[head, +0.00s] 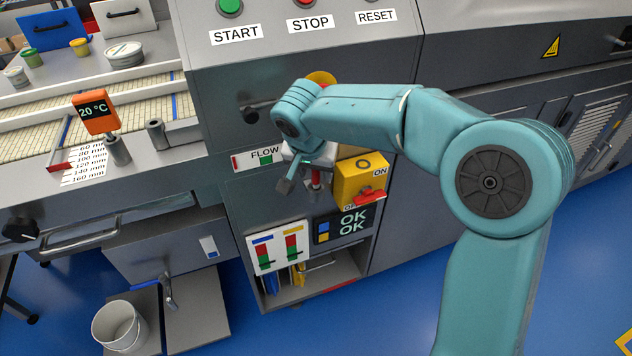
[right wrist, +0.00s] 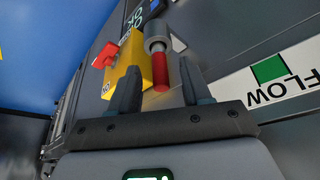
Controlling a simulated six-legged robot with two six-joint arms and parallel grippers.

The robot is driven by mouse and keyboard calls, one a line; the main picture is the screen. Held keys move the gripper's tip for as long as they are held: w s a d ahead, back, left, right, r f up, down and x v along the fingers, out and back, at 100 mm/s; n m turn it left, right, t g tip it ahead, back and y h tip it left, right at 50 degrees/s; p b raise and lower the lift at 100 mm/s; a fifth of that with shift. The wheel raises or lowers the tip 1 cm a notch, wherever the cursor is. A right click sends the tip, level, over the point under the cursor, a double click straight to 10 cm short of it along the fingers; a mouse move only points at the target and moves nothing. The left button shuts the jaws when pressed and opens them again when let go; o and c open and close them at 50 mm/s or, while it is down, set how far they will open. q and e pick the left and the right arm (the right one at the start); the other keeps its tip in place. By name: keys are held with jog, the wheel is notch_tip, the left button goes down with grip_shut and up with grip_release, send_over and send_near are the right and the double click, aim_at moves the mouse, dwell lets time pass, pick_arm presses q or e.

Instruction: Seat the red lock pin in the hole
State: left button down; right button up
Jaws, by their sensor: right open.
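A red pin (head: 316,178) stands at the machine front beside the yellow switch box. It also shows in the right wrist view (right wrist: 161,74) as a red cylinder, with its far end at a grey round holder (right wrist: 155,36). My right gripper (head: 303,177) is open. In the right wrist view its two dark fingers (right wrist: 160,88) stand on either side of the pin, apart from it. I cannot make out for certain which hole is meant. Two grey round posts, the left one (head: 118,151) and the right one (head: 156,135), stand by the conveyor scale. My left gripper is not in view.
The yellow switch box (head: 351,180) with a red handle is close to the right of my gripper. A FLOW label (head: 264,156) is just to its left. An orange 20 °C display (head: 96,112) rises over the conveyor edge. A white bucket (head: 119,326) stands low left.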

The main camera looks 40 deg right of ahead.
grip_shut()
jog(key=shift+r, duration=0.15)
